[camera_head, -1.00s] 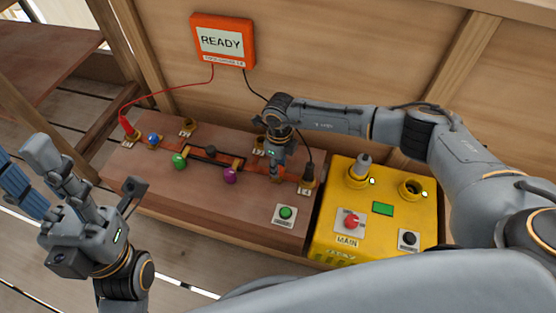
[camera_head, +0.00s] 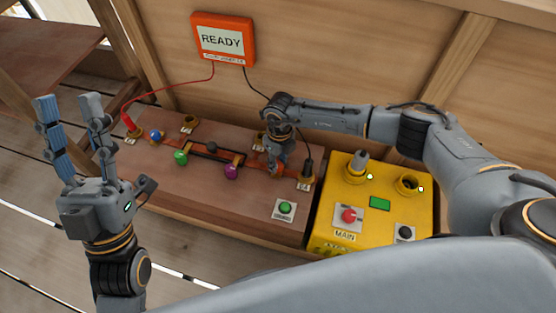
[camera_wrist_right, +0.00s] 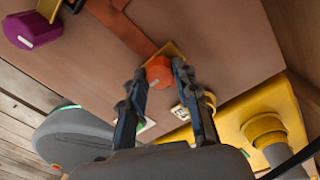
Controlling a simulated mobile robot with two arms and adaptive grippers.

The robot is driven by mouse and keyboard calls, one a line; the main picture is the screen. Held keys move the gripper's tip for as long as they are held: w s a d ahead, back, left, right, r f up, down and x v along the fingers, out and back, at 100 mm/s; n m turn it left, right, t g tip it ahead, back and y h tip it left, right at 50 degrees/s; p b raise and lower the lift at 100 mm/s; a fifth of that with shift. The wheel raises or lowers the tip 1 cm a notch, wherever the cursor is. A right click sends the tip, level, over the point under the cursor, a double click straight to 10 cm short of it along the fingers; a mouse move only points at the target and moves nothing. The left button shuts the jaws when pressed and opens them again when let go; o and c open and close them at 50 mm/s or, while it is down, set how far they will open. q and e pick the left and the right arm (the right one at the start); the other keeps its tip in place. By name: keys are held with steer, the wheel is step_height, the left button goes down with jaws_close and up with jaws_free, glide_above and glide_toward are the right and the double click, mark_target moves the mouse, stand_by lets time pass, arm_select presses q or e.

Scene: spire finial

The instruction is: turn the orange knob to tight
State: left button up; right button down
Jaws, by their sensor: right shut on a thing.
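The orange knob (camera_wrist_right: 159,72) sits on a small yellowish plate on the brown bench and shows between the fingertips in the right wrist view. My right gripper (camera_wrist_right: 160,76) is shut on it, one finger at each side. In the head view my right gripper (camera_head: 277,168) points down at the bench and largely hides the knob. I cannot read any tight mark. My left gripper (camera_head: 68,100) is open and empty at the left, fingers pointing up, away from the bench.
A purple knob (camera_head: 231,172), a green knob (camera_head: 181,157) and a blue knob (camera_head: 155,135) stand on the bench. A yellow box (camera_head: 326,228) with a red button (camera_head: 349,215) is to the right. An orange-framed sign (camera_head: 223,40) reads READY. Cables run from it to the bench.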

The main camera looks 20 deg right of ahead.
mark_target(279, 163)
steer(key=c, duration=1)
jaws_free()
step_height(279, 163, up, 12)
steer(key=shift+w+d, duration=0.15)
steer(key=shift+d, duration=0.05)
